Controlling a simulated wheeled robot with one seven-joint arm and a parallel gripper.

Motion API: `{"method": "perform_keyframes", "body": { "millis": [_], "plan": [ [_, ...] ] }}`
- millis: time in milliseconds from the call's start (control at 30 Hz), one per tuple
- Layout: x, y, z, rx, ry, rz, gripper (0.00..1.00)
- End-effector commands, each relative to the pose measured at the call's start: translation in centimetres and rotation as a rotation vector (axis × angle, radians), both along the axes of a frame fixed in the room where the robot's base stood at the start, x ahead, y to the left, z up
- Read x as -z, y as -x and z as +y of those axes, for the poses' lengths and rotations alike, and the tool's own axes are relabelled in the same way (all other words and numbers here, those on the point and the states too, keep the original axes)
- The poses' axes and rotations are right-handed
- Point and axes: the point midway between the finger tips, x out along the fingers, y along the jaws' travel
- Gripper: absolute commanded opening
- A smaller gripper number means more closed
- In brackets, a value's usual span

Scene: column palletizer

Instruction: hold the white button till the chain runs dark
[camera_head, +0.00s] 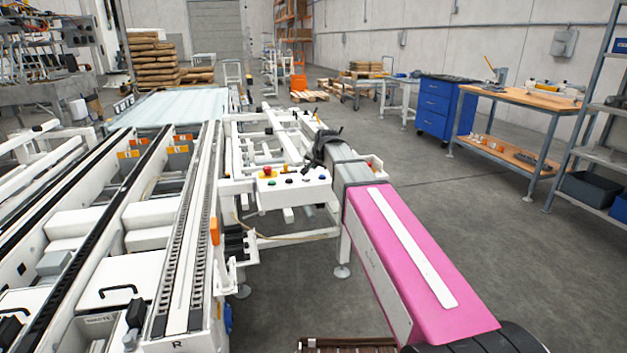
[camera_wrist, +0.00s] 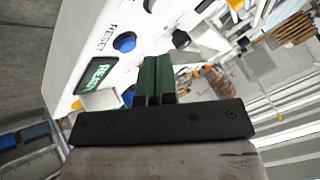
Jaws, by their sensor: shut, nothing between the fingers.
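In the wrist view the panel (camera_wrist: 85,40) shows a blue button (camera_wrist: 124,42) marked RESET and a lit green READY display (camera_wrist: 96,78). I cannot pick out the white button for certain; my fingers cover part of the panel. My gripper (camera_wrist: 157,62) is shut and empty, its dark green fingers over the panel face; contact cannot be told. Dark chain tracks (camera_head: 178,240) run along the conveyor.
My pink arm reaches in from the lower right. A blue drawer cabinet (camera_head: 443,106) and a wooden workbench (camera_head: 525,97) stand at the right. Stacked sacks (camera_head: 152,62) are at the back left. The grey floor between the arm and the workbench is clear.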

Motion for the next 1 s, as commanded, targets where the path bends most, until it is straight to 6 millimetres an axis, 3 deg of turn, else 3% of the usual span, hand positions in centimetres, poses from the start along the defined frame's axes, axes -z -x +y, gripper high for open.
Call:
{"method": "perform_keyframes", "body": {
  "millis": [100,333,767,1000],
  "plan": [
    [-3.0,-1.8,1.8,0.014,-0.041,-0.039,0.0],
    [-5.6,-2.8,3.4,0.029,-0.083,-0.071,0.0],
    [-5.6,-2.8,3.5,0.03,-0.086,-0.072,0.0],
    [-3.7,-2.8,3.4,0.03,-0.086,-0.07,0.0]
  ]
}}
